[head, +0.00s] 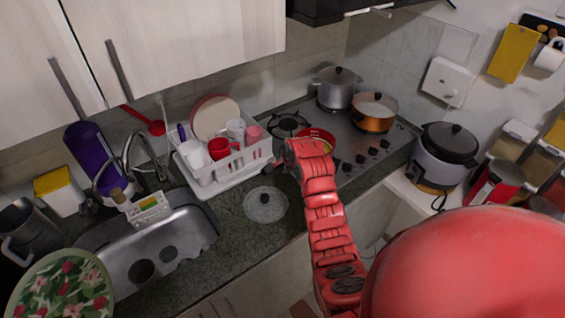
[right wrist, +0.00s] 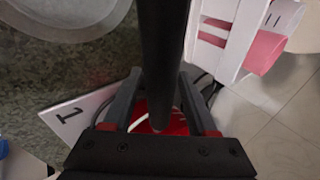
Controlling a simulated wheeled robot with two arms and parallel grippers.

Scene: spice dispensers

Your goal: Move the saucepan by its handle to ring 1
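A round red pan (head: 328,134) with a yellowish inside sits on the steel hob (head: 352,131), partly hidden behind my right arm; I take it as the saucepan. Its handle is not clear in the head view. In the right wrist view a long black handle (right wrist: 163,55) runs from the top edge down between the fingers of my right gripper (right wrist: 160,85). The fingers stand apart, one on each side; contact is not clear. In the head view this gripper (head: 272,166) is near the hob's left front edge. A white label marked 1 (right wrist: 80,115) shows beside it. My left gripper is out of view.
A bare burner (head: 287,123) shows at the hob's left. A grey pot (head: 336,90) and a copper pot (head: 373,114) stand on its far side. A dish rack (head: 222,168) and a glass lid (head: 265,205) are left of my gripper. Counter in front is clear.

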